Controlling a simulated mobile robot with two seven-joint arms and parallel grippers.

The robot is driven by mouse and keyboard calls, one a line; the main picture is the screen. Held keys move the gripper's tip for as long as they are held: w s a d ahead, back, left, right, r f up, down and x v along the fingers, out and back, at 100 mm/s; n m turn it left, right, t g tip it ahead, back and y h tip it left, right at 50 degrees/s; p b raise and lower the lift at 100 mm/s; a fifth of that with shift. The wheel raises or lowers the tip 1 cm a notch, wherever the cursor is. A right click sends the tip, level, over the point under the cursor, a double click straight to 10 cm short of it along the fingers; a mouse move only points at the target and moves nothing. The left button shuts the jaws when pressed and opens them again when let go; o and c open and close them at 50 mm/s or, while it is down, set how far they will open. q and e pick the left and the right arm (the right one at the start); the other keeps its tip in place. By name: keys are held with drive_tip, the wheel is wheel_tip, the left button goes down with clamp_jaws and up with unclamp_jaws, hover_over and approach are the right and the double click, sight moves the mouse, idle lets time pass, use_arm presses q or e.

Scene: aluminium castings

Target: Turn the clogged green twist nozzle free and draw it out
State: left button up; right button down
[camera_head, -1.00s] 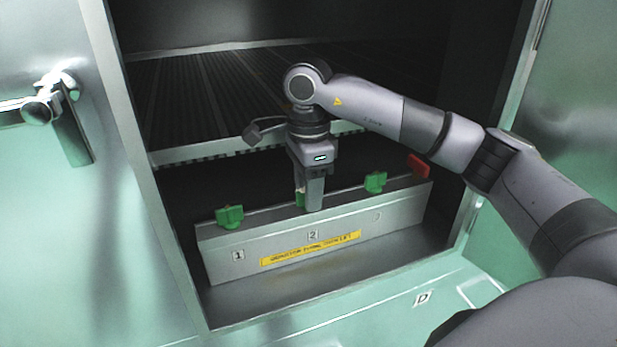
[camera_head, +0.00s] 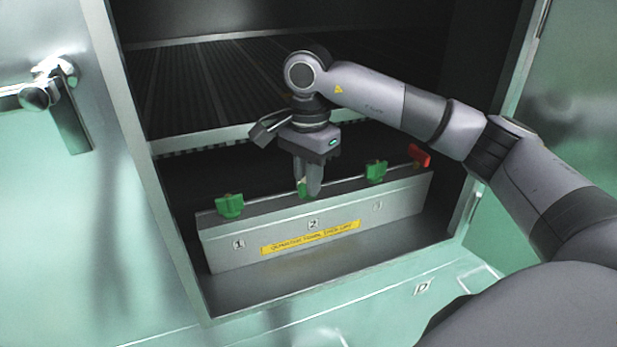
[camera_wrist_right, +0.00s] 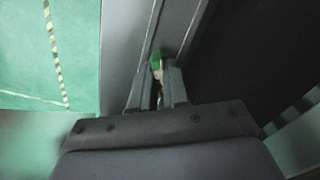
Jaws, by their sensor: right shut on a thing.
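Green twist nozzles stand in a row on top of a grey metal manifold (camera_head: 215,247) inside the cabinet. The middle nozzle (camera_head: 303,188), above label 2, is between the fingers of my right gripper (camera_head: 308,192), which is shut on it from above. In the right wrist view the green nozzle (camera_wrist_right: 156,62) shows between the gripper fingers (camera_wrist_right: 158,88), partly covered by them. The left nozzle (camera_head: 230,206), above label 1, and the right nozzle (camera_head: 376,172), above label 3, are free of the gripper. My left gripper is not in view.
A red handle (camera_head: 419,157) stands at the manifold's right end. A ribbed rack (camera_head: 200,141) lies behind and above the manifold. The cabinet's side walls close in left and right. A door latch (camera_head: 55,95) is at the left.

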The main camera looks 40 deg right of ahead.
drive_tip(key=shift+n, duration=0.5)
drive_tip(key=n, duration=0.5)
drive_tip(key=shift+n, duration=0.7)
drive_tip(key=n, duration=0.5)
drive_tip(key=shift+r+p, duration=0.85)
drive_tip(key=shift+r, duration=0.55)
idle(0.5)
